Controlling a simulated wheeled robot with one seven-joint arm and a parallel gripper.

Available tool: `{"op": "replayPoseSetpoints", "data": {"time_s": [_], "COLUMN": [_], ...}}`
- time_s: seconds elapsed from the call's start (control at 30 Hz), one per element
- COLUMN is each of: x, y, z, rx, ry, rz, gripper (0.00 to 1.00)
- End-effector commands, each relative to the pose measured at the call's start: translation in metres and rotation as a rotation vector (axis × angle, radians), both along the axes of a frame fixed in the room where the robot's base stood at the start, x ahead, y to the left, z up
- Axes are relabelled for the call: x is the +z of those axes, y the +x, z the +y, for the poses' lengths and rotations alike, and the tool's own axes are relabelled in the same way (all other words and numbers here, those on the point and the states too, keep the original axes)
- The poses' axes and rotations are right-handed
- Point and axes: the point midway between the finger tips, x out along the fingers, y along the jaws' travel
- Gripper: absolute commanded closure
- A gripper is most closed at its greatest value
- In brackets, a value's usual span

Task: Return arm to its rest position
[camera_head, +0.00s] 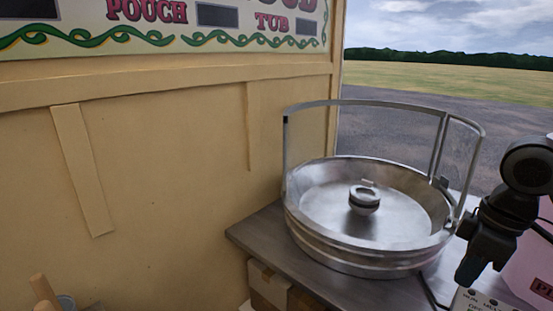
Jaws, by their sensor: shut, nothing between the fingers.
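My gripper (467,272) hangs at the right edge of the view at the end of my black arm. It points down and to the left, its fingers look shut, and it holds nothing. It is in front of and to the right of a round metal candy floss pan (330,257), and I cannot tell how far apart they are. Part of my arm is cut off by the right edge.
The pan, with a small spinner head (364,198) and a curved guard frame (375,103), stands on a grey counter (258,236). A pink tub (523,268) and a control panel (480,300) are near my gripper. A cream wall (170,165) fills the left.

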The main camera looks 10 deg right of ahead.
Motion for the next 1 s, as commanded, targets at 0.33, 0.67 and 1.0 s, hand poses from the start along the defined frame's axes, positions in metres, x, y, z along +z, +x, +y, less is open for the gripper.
{"op": "replayPoseSetpoints", "data": {"time_s": [0.33, 0.67, 1.0], "x": [0.021, 0.054, 0.04], "y": [0.073, 0.087, 0.055], "z": [0.176, 0.271, 0.3], "rx": [0.0, -0.189, -0.51], "ry": [0.455, 0.841, 1.057], "rz": [-0.419, -0.703, -0.874], "gripper": [1.0, 1.0, 1.0]}}
